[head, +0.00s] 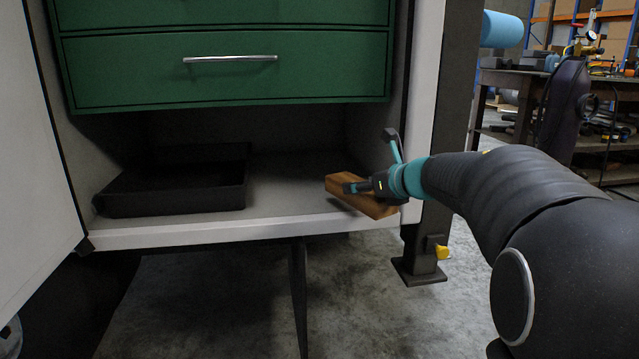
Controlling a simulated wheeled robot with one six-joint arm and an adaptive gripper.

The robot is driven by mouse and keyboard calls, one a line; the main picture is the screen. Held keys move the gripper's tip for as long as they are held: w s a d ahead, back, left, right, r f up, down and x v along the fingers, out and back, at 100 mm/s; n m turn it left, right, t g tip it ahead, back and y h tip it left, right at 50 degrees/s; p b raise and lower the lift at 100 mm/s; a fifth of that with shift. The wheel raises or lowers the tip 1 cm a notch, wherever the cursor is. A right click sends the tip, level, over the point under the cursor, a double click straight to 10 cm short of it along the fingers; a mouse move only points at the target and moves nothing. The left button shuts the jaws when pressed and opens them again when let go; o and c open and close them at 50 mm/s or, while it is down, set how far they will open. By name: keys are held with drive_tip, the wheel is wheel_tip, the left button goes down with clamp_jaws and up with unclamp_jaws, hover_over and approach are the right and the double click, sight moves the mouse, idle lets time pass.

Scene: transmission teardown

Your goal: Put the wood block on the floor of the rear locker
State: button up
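The wood block (345,189) is a brown rectangular bar at the front right of the locker's bottom compartment. It lies aslant at the locker floor (285,190), its near end at the front edge. I cannot tell whether its whole underside touches the floor. My gripper (372,162) reaches in from the right, at the block. Its fingers are spread wide, one raised above the block and one low against or just in front of the block's near side. The gripper partly hides the block's right end.
A black tray (180,208) sits on the left of the locker floor, with bare floor between it and the block. Green drawers (230,75) hang above. An open white door (35,150) is at left; a white side panel (424,80) is at right.

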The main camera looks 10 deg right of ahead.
drive_tip(key=w+a, duration=0.2)
drive_tip(key=w, duration=0.3)
drive_tip(key=w+a+p, duration=0.1)
drive_tip(key=w+a, duration=0.1)
drive_tip(key=w, duration=0.3)
drive_tip(key=w+a, duration=0.2)
drive_tip(key=w, duration=0.3)
drive_tip(key=shift+w+a+p, duration=0.15)
drive_tip(key=shift+w+p, duration=0.15)
drive_tip(key=shift+w, duration=0.1)
drive_tip(key=shift+f+b, duration=0.85)
drive_tip(key=shift+f, duration=0.85)
drive_tip(key=shift+f, duration=0.1)
drive_tip(key=o, duration=1.5)
drive_tip(key=shift+f, duration=0.1)
